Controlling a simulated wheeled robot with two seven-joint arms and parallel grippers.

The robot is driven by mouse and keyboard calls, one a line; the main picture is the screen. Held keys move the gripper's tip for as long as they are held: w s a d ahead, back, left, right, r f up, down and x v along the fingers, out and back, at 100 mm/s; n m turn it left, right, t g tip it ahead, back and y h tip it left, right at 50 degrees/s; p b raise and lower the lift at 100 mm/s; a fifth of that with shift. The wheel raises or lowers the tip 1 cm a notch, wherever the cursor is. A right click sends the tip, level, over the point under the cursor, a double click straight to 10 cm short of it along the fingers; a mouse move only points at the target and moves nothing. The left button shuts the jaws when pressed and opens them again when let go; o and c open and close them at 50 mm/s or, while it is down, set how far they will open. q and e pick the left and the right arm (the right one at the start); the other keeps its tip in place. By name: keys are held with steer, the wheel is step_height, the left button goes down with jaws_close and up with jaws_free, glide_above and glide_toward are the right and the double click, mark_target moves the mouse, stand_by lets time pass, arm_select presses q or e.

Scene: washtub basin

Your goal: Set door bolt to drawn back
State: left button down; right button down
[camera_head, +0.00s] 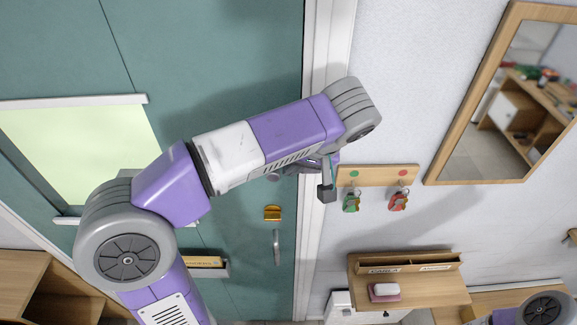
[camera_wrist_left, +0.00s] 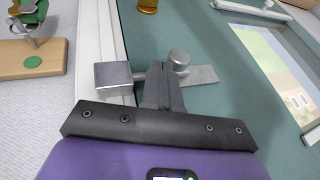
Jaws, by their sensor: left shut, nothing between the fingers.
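The metal door bolt shows in the left wrist view as a grey plate (camera_wrist_left: 203,75) on the green door, with a round knob (camera_wrist_left: 180,57). A square metal block (camera_wrist_left: 113,77) sits beside it on the white door frame. My left gripper (camera_wrist_left: 161,82) is shut and empty, its fingertips between the knob and the block, close beside the knob. I cannot tell whether they touch the knob. In the head view the knob (camera_head: 273,177) shows just under my left forearm, which covers most of the bolt. My right gripper is out of view.
A brass lock (camera_head: 272,213) and a door handle (camera_head: 277,247) lie below the bolt. A key rack (camera_head: 378,175) with two hanging key sets is on the wall just right of the frame. A mirror (camera_head: 480,165) and a wooden shelf (camera_head: 425,292) are further right.

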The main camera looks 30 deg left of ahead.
arm_select(q)
steer(key=shift+s+a+f, duration=0.2)
steer(key=shift+a, duration=0.15)
steer(key=s+a, duration=0.1)
steer(key=a, duration=0.1)
steer(key=s+a+b, duration=0.1)
steer(key=shift+s+a, duration=0.15)
steer(key=shift+a, duration=0.2)
